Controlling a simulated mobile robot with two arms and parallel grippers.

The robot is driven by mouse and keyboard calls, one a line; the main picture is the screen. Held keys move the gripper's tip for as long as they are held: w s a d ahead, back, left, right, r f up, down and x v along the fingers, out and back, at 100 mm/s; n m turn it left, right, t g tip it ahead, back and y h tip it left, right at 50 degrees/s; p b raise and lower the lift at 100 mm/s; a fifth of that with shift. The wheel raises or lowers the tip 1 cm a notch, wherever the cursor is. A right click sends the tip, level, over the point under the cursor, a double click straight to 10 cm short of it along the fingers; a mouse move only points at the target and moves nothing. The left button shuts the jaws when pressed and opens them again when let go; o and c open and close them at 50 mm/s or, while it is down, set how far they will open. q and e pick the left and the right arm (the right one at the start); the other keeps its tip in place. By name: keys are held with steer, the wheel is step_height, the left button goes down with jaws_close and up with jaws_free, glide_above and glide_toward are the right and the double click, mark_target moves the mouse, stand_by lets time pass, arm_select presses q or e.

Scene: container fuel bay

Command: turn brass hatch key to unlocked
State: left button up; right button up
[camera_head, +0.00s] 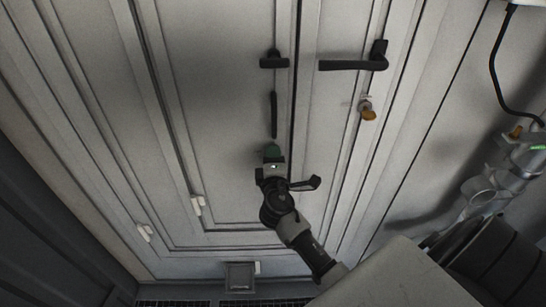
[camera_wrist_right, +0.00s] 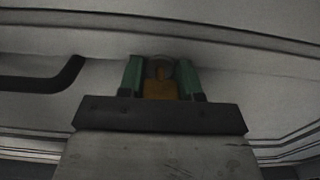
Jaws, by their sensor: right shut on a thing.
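The brass key (camera_wrist_right: 160,89) shows in the right wrist view between the green fingertips of my right gripper (camera_wrist_right: 160,78). The fingers are shut on it from both sides, close against the pale panel. In the head view my right gripper (camera_head: 273,152) reaches up to the pale door, and its body hides what it holds. A second brass-coloured key or knob (camera_head: 368,113) sits on the right door panel, apart from the gripper. My left gripper is not in view.
A black lever handle (camera_head: 354,65) is above the second brass piece. Another black handle (camera_head: 274,61) and a dark vertical bar (camera_head: 273,114) are above the gripper. A black lever (camera_head: 306,184) is close to its right. Metal pipework (camera_head: 482,190) stands at the right.

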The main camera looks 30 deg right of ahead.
steer(key=shift+d+r, duration=0.1)
steer(key=shift+r, duration=0.05)
steer(key=o, duration=0.9)
steer(key=shift+o, duration=0.2)
steer(key=shift+s+a, duration=0.2)
steer(key=shift+s, duration=0.1)
steer(key=b+v, duration=0.3)
steer(key=v, duration=0.7)
